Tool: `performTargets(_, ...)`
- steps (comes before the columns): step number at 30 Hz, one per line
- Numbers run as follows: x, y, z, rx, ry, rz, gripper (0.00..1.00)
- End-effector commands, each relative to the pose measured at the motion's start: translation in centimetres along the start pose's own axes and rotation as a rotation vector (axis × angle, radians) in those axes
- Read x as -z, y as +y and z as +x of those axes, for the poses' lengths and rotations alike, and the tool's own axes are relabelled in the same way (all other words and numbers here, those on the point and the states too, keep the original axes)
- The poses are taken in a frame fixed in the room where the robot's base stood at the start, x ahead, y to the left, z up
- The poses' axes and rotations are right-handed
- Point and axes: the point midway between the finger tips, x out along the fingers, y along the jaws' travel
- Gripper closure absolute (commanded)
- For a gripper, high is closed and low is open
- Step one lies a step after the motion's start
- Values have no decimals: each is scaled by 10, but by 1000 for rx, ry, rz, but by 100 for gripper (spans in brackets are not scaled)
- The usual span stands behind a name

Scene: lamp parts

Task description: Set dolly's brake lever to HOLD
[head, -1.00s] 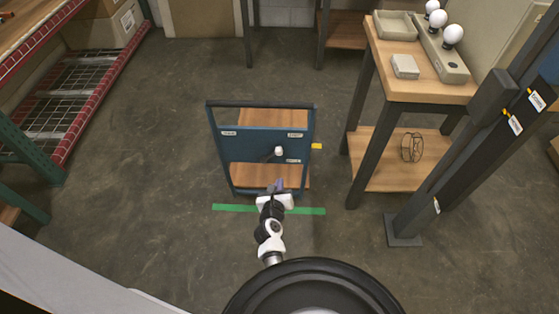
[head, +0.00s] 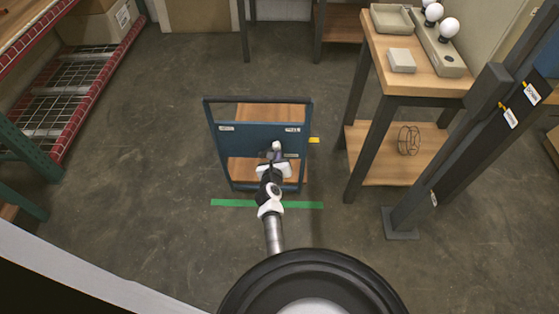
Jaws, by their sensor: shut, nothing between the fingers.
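The dolly (head: 243,137) is a blue-framed cart with wooden decks, standing in the middle of the floor. Its blue front panel carries small white labels, too small to read surely. The brake lever's white knob (head: 277,146) shows on the panel, right of its middle. My gripper (head: 274,158) is shut and empty, right at the knob and just below it in the picture. I cannot tell whether it touches the knob. My gripper hides the lever's stem and part of the panel's lower right.
A green tape strip (head: 228,203) lies on the floor before the dolly. A yellow tab (head: 314,140) sticks out at the dolly's right side. A workbench (head: 425,84) with bulbs and trays stands to the right, beside a dark post (head: 410,213). A red-edged rack (head: 80,120) is on the left.

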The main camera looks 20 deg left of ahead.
Motion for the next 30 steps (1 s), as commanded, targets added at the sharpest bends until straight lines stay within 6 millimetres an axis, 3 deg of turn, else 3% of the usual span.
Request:
performTargets(19, -7, 1, -3, 9, 1, -25, 100)
performTargets(30, -24, 14, -8, 83, -2, -240, 100)
